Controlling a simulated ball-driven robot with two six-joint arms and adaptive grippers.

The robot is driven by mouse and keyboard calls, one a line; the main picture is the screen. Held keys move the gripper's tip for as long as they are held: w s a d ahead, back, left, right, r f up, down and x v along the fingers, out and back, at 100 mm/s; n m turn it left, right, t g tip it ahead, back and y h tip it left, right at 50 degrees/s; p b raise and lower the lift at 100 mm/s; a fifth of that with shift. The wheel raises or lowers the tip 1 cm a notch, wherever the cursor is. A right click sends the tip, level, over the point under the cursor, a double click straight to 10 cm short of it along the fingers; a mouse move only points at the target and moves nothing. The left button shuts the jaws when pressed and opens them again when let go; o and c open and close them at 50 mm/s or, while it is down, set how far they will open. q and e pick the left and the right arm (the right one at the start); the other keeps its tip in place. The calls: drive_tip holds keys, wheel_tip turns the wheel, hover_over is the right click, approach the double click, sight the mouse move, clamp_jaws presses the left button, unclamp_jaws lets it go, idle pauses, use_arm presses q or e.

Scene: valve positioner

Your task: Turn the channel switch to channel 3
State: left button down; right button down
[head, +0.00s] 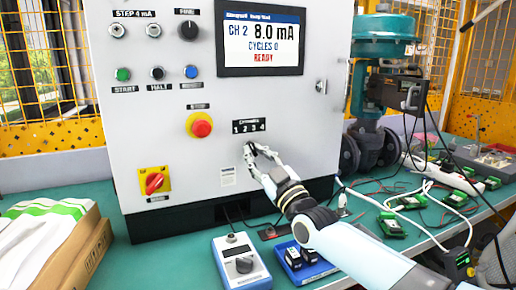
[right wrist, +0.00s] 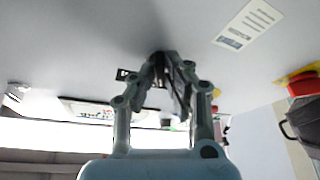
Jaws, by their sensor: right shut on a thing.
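The channel switch is under the label "1 2 3 4" (head: 249,126) on the light grey cabinet front (head: 290,130). My right gripper (head: 250,150) reaches up to the panel just below that label, with its fingers shut around the switch. The fingers hide most of the switch in the head view. In the right wrist view a dark knob (right wrist: 162,68) shows between the fingertips, against the panel. Its pointing direction cannot be made out. The display (head: 261,42) reads CH 2, 8.0 mA, CYCLES 0 and READY. My left gripper is not in view.
A red emergency button (head: 201,127) and a red-yellow rotary switch (head: 154,182) are left of my gripper. A blue-grey meter (head: 241,262) and a blue tray (head: 317,270) lie below. Green boards and cables fill the bench at right.

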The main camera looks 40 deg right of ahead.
drive_tip(key=m+h+p, duration=0.1)
drive_tip(key=m, duration=0.2)
drive_tip(key=m+h+p, duration=0.1)
drive_tip(key=m+h, duration=0.1)
drive_tip(key=m, duration=0.1)
drive_tip(key=shift+a+m, duration=0.2)
drive_tip(key=shift+m, duration=0.1)
drive_tip(key=shift+a+m+g+h+p, duration=0.1)
drive_tip(key=shift+m+g+h+p, duration=0.2)
drive_tip(key=shift+m+h, duration=0.6)
drive_tip(key=shift+m+g+h+p, duration=0.1)
drive_tip(key=shift+m+h+p, duration=0.3)
drive_tip(key=shift+m, duration=1)
drive_tip(key=shift+f+m, duration=0.1)
drive_tip(key=shift+m, duration=0.2)
drive_tip(key=c, duration=1.4)
unclamp_jaws()
drive_tip(key=shift+s, duration=0.1)
drive_tip(key=v, duration=0.7)
drive_tip(key=shift+s+a, duration=0.1)
drive_tip(key=shift+a, duration=0.05)
drive_tip(key=shift+f, duration=0.1)
